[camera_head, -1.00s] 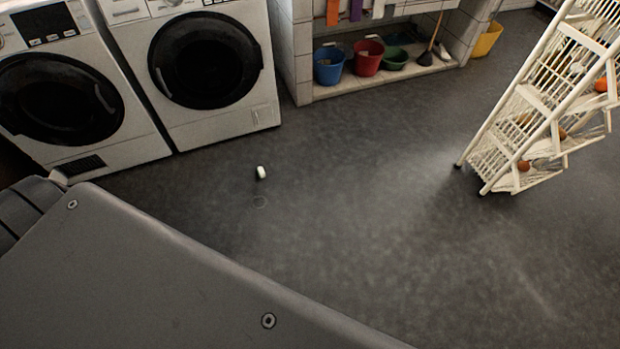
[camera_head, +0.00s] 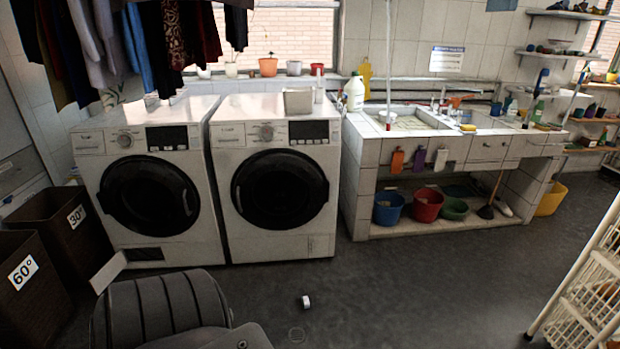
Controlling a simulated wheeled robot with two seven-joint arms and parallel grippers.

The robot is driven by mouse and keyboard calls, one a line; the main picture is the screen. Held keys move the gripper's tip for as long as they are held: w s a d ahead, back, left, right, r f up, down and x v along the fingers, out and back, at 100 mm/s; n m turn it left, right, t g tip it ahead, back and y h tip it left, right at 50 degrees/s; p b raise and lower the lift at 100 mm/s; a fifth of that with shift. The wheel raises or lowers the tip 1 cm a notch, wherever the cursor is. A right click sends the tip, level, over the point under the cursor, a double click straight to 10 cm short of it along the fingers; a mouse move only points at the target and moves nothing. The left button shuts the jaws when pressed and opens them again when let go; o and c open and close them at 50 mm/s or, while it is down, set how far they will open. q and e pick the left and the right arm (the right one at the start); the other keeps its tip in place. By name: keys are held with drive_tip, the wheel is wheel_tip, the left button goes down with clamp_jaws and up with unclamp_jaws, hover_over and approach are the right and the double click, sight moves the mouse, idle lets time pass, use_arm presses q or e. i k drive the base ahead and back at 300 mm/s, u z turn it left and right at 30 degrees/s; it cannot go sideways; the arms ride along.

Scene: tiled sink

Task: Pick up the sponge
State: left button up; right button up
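A small yellow block that looks like the sponge (camera_head: 467,127) lies on the front ledge of the tiled sink (camera_head: 400,147), between the basin and the right-hand counter part. It is small in the view, so its details cannot be told. Neither of my grippers is in view. Only a grey ribbed part of my own body shows at the bottom left.
Two washing machines (camera_head: 152,195) stand left of the sink. Buckets, one of them red (camera_head: 427,205), sit on the shelf under it. A white rack (camera_head: 590,275) stands at right. A small white item (camera_head: 306,301) lies on the otherwise open floor.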

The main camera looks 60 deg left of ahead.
sight(305, 304)
drive_tip(key=u, duration=0.1)
drive_tip(key=i, duration=1.85)
drive_tip(key=u, duration=0.65)
drive_tip(key=i, duration=0.95)
drive_tip(key=u, duration=1.7)
drive_tip(key=i, duration=0.9)
drive_tip(key=u, duration=0.95)
